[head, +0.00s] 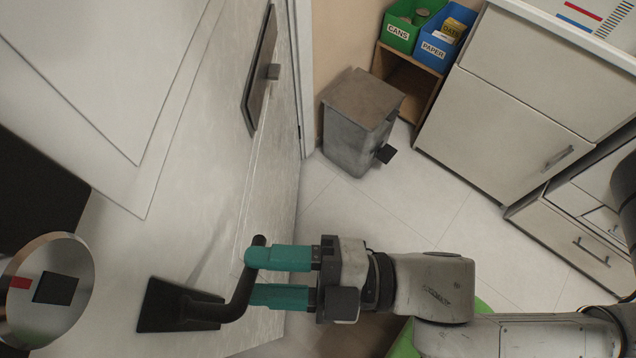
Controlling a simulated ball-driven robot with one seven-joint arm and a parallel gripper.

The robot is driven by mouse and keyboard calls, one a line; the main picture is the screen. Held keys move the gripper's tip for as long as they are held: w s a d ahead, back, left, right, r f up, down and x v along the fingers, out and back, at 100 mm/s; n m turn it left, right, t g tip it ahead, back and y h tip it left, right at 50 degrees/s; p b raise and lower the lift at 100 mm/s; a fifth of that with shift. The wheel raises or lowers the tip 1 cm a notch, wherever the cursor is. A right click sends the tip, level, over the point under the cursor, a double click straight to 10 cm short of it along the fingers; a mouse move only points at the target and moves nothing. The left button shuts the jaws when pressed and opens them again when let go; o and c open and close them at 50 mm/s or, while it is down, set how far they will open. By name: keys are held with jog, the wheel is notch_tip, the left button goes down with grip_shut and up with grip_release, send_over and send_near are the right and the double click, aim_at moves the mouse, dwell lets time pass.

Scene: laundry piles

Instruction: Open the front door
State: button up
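The white front door (205,190) fills the left of the head view, seen at a steep angle. Its dark lever handle (243,285) sticks out from a black plate (160,306) low on the panel. My gripper (248,275) has teal fingers, one on each side of the handle's bar near its bent end. A gap shows between the fingers, and I cannot tell whether they press on the bar. Whether the door is latched is not clear from this view.
A grey metal bin (357,122) with a black pedal stands on the tiled floor beyond the door. Green (401,34) and blue (440,47) recycling boxes sit on a wooden shelf. White cabinets (507,130) line the right. Open floor (400,205) lies between.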

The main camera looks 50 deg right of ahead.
jog(key=v, duration=0.3)
jog(key=a+b+v, duration=0.1)
jog(key=v, duration=0.1)
jog(key=shift+s+d, duration=0.15)
jog(key=shift+s, duration=0.5)
jog(key=shift+p, duration=0.5)
